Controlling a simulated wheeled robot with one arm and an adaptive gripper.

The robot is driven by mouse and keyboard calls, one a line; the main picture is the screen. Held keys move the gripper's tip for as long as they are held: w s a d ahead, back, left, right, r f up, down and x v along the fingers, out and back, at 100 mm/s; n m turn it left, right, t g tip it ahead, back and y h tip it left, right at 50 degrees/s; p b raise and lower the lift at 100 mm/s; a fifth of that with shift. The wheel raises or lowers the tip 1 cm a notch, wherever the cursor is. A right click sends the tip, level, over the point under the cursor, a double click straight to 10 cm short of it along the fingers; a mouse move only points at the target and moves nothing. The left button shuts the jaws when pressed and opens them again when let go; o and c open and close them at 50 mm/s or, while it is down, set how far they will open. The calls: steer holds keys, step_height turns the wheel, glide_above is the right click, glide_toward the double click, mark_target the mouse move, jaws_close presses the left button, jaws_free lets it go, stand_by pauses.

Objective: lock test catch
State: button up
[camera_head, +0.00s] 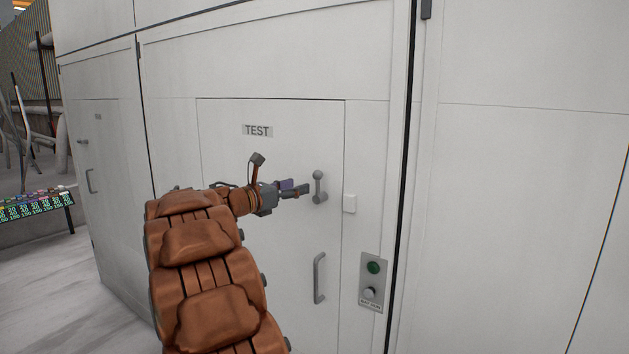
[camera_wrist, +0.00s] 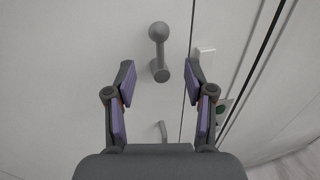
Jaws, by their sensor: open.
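The test catch (camera_head: 319,188) is a grey lever with a round knob on the white door marked TEST (camera_head: 257,131). Its knob points up, and its pivot is at the lower end. In the wrist view the catch (camera_wrist: 158,50) stands ahead, with its pivot end between the two fingertips and its knob beyond them. My gripper (camera_head: 302,190) is open and empty, just left of the catch in the head view. In the wrist view the purple-padded fingers of my gripper (camera_wrist: 159,78) are spread on both sides.
A small white block (camera_head: 349,203) sits right of the catch on the frame. A grey door handle (camera_head: 319,278) is below. A panel (camera_head: 373,282) with a green button and a knob is at lower right. A bench with coloured displays (camera_head: 38,208) stands far left.

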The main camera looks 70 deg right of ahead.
steer(key=shift+p+x, duration=1.05)
steer(key=shift+x, duration=2.85)
steer(key=shift+c, duration=0.2)
jaws_close()
